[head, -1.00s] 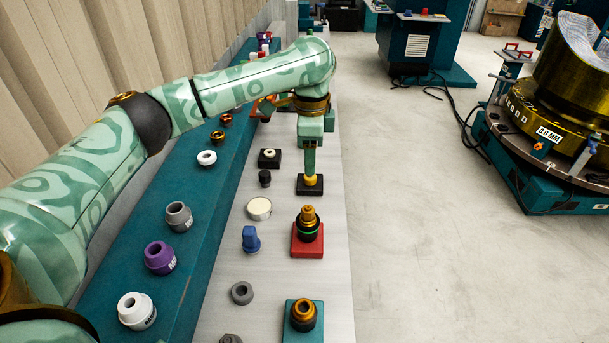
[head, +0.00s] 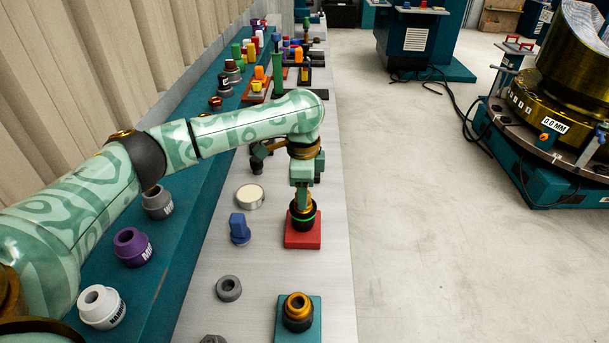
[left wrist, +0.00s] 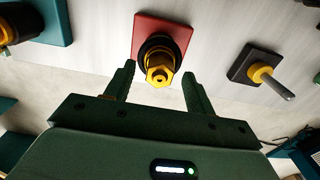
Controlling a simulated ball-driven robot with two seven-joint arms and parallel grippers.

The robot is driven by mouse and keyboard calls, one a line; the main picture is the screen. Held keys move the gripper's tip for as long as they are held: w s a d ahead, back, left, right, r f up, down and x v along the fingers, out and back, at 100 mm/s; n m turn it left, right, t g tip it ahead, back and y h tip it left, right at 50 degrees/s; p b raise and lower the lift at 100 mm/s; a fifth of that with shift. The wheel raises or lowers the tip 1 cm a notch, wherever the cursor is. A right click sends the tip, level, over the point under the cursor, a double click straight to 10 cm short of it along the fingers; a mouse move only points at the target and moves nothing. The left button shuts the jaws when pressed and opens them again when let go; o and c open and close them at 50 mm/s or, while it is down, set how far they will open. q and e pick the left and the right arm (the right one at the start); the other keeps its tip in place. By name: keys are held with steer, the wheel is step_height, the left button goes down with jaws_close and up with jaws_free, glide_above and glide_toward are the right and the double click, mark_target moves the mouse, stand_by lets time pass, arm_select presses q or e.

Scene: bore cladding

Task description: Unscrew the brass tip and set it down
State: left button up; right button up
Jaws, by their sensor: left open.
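The brass tip (head: 303,200) stands on a black round body with a green ring, on a red block (head: 290,241). My left gripper (head: 302,191) is at the top of the brass tip and partly hides it in the head view. In the left wrist view the brass tip (left wrist: 160,76) shows its hexagonal, stepped end with a small hole. The open fingers of my left gripper (left wrist: 159,73) lie on either side of it in that view, with gaps on both sides. I cannot tell how far down they reach. My right gripper is not in view.
A teal block with a brass-topped ring (head: 298,312) stands nearer on the bench. A blue knob (head: 239,229), a grey ring (head: 229,288) and a white disc (head: 250,196) lie to the left. A black block (left wrist: 242,66) holds a yellow collar with a grey rod.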

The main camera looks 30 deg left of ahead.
arm_select(q)
steer(key=shift+f, duration=0.8)
steer(key=c, duration=1)
steer(key=o, duration=1)
step_height(320, 180, up, 16)
steer(key=p, duration=0.7)
steer(key=shift+r, duration=0.2)
